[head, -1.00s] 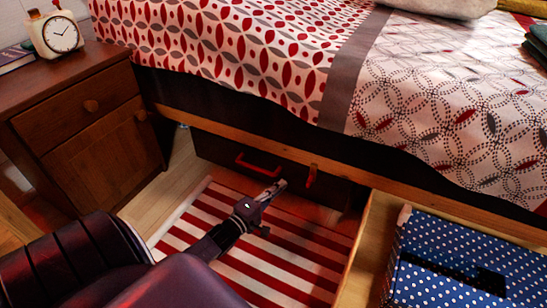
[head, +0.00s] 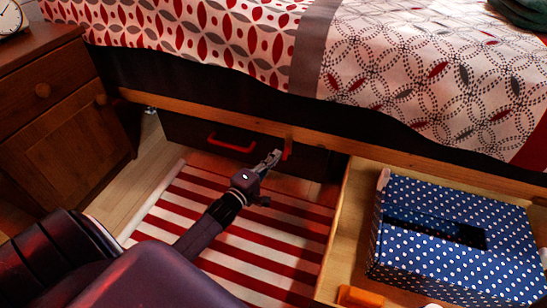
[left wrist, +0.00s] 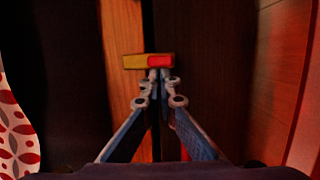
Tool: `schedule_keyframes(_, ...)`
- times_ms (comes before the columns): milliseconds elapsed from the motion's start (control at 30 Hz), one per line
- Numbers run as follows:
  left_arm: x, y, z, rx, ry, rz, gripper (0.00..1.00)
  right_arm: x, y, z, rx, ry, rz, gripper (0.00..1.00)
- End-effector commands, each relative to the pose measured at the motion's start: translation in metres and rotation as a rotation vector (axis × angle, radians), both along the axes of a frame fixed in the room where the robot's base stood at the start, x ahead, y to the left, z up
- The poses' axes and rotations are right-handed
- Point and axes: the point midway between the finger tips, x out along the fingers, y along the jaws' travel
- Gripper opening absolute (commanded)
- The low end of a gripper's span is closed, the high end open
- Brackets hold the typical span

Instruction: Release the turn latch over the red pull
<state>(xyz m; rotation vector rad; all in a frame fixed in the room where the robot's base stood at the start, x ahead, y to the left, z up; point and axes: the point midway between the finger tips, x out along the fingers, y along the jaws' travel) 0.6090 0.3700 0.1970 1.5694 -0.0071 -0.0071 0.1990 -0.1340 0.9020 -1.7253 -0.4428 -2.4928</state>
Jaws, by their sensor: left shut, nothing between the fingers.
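The turn latch (head: 287,149) is a small bar on the wooden bed rail, reaching down over the top of the dark drawer front (head: 185,132). In the left wrist view the latch (left wrist: 148,61) shows a yellow part over the rail and a red part over the drawer front. The red pull (head: 231,144) is a bar handle on that drawer, left of the latch. My left gripper (head: 276,155) is shut and empty, its tips right by the latch. In the left wrist view the fingertips (left wrist: 160,77) are just below its red part; contact is unclear. My right gripper is out of view.
An open drawer (head: 333,235) at the right holds a blue polka-dot box (head: 460,245) and an orange object (head: 360,297). A red-and-white striped rug (head: 230,235) lies below my arm. A wooden nightstand (head: 65,140) stands at the left. The bed overhangs the drawers.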

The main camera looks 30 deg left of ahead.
Motion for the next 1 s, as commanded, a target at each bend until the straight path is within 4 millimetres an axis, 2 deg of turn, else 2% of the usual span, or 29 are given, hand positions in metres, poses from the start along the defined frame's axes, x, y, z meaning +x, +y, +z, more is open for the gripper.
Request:
schedule_keyframes(667, 0.001, -0.005, -0.003, -0.105, -0.026, 0.001, 0.0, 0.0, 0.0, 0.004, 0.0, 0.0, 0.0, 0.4)
schedule_keyframes(1000, 0.003, -0.013, -0.006, -0.269, -0.064, 0.0, 0.0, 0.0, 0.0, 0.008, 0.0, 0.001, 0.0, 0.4)
